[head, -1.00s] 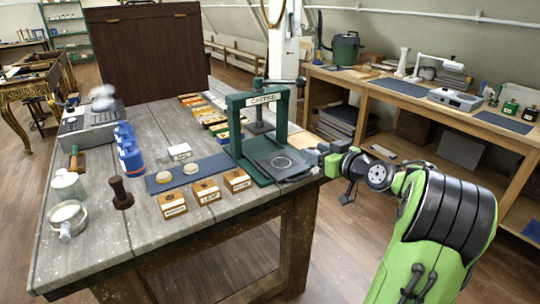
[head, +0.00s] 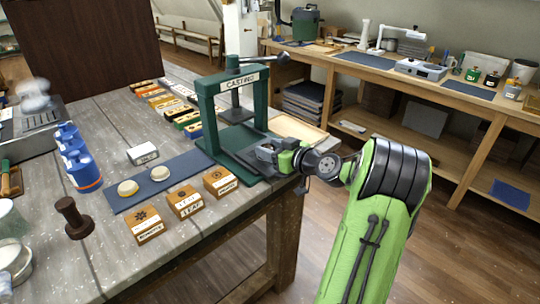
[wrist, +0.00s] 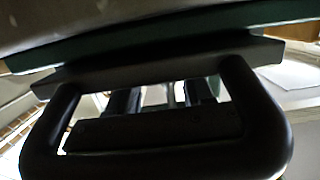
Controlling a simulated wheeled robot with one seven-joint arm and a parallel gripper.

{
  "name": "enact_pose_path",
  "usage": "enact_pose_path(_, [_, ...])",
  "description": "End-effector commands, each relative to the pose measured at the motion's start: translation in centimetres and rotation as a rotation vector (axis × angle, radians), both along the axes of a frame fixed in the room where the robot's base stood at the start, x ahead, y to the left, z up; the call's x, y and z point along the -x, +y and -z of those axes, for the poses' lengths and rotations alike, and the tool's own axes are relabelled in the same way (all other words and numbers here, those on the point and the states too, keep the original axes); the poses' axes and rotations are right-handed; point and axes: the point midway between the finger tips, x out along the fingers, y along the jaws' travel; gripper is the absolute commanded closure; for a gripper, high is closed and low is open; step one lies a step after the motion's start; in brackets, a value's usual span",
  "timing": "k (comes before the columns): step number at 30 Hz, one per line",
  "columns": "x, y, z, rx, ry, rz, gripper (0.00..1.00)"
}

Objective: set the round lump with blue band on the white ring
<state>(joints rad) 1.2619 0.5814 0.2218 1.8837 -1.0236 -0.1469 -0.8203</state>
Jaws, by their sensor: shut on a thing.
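Two cream round lumps lie on a blue mat, a nearer one (head: 128,188) and a farther one (head: 160,173). Any blue band on them is too small to tell. The green casting press (head: 205,115) stands at the table's right end. My gripper (head: 266,154) is low at the front right of its base, shut on a dark flat plate there. In the wrist view the dark plate (wrist: 160,62) spans the view close ahead, with a green edge beyond it. The white ring cannot be made out now; the press and gripper cover that area.
Three labelled wooden blocks, one of them (head: 184,202), stand along the mat's front. A dark spool (head: 74,218) and blue bottles (head: 78,160) stand left. A white labelled block (head: 142,154) is behind the mat. The press's post and lever (head: 257,60) rise beside my gripper.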

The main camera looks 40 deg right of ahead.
Motion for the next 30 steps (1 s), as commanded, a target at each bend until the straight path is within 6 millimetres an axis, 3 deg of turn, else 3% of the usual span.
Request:
enact_pose_path(11, [0.0,0.0,0.8,0.003,-0.002,-0.001,0.83])
enact_pose_path(12, [0.0,0.0,0.7,0.003,-0.001,-0.001,0.46])
enact_pose_path(17, [0.0,0.0,0.7,0.002,-0.001,0.000,0.23])
enact_pose_path(27, [0.1,0.0,0.2,0.001,-0.001,0.001,0.23])
enact_pose_path(30, [2.1,-0.2,0.0,0.001,0.000,0.006,0.23])
